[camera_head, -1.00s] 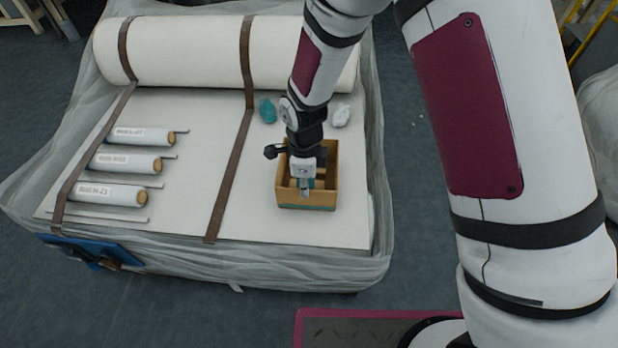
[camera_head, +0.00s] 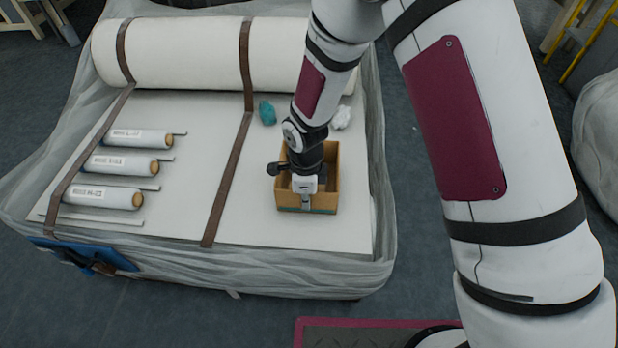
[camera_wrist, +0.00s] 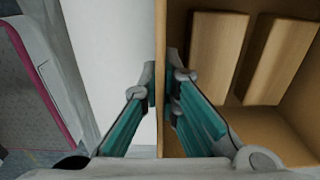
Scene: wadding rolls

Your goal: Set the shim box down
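The shim box (camera_head: 333,187) is an open tan box at the right part of the white sheet (camera_head: 255,225). In the wrist view the box (camera_wrist: 232,118) shows with wooden blocks (camera_wrist: 215,55) lying in it. My gripper (camera_head: 305,205) is at the near wall of the box. In the wrist view its teal fingers (camera_wrist: 163,88) stand on either side of that wall, one inside and one outside, closed against it. The box looks level. I cannot tell whether its underside touches the sheet, as no gap shows.
A large white roll (camera_head: 185,52) lies across the back, under brown straps (camera_head: 228,175). Small labelled rolls (camera_head: 103,197) lie at the left. A teal wad (camera_head: 267,113) and a white wad (camera_head: 341,117) lie behind the box. The sheet between strap and box is clear.

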